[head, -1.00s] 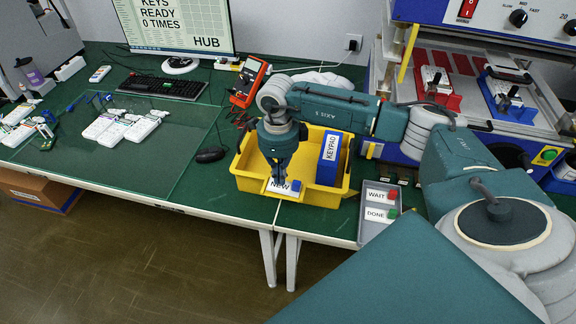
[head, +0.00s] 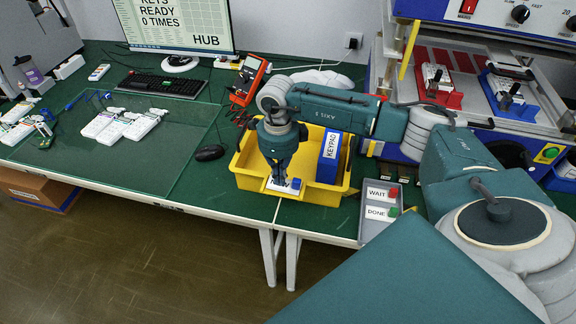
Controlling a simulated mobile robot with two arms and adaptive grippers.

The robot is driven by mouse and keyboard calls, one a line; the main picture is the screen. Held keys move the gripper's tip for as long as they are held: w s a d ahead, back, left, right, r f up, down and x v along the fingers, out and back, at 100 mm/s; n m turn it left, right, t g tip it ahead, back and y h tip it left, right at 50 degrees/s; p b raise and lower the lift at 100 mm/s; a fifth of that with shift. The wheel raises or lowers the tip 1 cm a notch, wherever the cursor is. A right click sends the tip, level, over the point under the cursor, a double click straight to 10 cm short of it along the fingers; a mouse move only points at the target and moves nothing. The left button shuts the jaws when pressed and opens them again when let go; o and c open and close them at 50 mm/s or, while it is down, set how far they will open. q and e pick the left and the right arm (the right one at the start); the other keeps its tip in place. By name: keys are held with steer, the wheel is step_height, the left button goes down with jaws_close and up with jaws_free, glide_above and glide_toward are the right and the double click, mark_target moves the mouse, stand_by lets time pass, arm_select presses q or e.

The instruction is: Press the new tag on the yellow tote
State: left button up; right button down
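The yellow tote (head: 335,199) stands on the green bench near its front edge, with a blue box labelled KEYPAD (head: 330,156) inside at its right. A white tag (head: 270,184) sits at the tote's front rim, with a small blue block (head: 296,183) at its right end. My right gripper (head: 279,181) points down right over the tag and hides most of its lettering. Its fingertips look close together and seem to touch the tag; I cannot tell whether anything is between them. My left gripper is not in view.
A red multimeter (head: 249,80) stands behind left, a black mouse (head: 210,153) left. Several white remotes (head: 120,127) lie on the glassy mat. A test machine (head: 480,95) fills the back right.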

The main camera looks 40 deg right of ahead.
steer(key=shift+f+b, duration=0.35)
steer(key=shift+f, duration=0.15)
steer(key=shift+r, duration=0.1)
stand_by(0.4)
steer(key=shift+r+p, duration=1.75)
steer(key=shift+r, duration=1.25)
